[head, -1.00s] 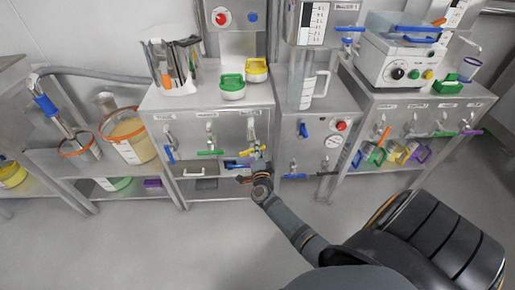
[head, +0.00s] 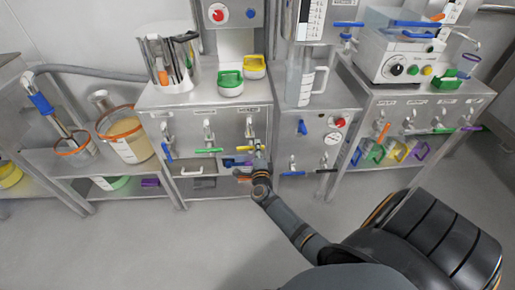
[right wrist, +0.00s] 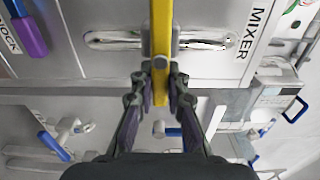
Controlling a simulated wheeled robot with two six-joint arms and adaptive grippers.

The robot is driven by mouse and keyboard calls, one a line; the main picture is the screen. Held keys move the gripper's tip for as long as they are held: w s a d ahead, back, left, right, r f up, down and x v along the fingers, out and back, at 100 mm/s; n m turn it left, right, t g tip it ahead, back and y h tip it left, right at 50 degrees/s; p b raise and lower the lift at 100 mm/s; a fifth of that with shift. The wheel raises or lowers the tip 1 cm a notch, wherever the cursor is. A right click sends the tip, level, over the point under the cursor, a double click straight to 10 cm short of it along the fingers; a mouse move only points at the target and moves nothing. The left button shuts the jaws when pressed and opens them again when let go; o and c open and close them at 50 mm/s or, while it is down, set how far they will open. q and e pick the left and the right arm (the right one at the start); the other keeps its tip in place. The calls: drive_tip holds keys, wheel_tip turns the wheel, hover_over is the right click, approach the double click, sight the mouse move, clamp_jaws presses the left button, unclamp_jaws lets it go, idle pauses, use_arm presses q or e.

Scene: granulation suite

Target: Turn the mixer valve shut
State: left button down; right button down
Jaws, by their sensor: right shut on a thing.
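The mixer valve's yellow lever (head: 246,148) is at the right end of the middle cabinet's front, below a silver pipe fitting. It lies roughly crosswise in the head view. My right gripper (head: 259,157) is at the lever's right part and hides some of it. In the right wrist view, the yellow lever (right wrist: 161,50) runs upright from between the fingers of my right gripper (right wrist: 160,75), which are shut on it. The MIXER label (right wrist: 252,33) is at right of it. My left gripper is not in view.
A green-handled valve (head: 209,150) and a blue-handled valve (head: 168,154) are on the same front, left of the yellow lever. A drawer handle (head: 192,171) is below. Blue levers (head: 294,173) stick out from the cabinet at right. Open floor (head: 140,240) lies in front.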

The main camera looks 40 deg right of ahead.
drive_tip(key=shift+f, duration=0.1)
drive_tip(key=c, duration=1.3)
unclamp_jaws()
drive_tip(key=v, duration=1.2)
drive_tip(key=shift+s, duration=0.1)
drive_tip(key=shift+d, duration=0.1)
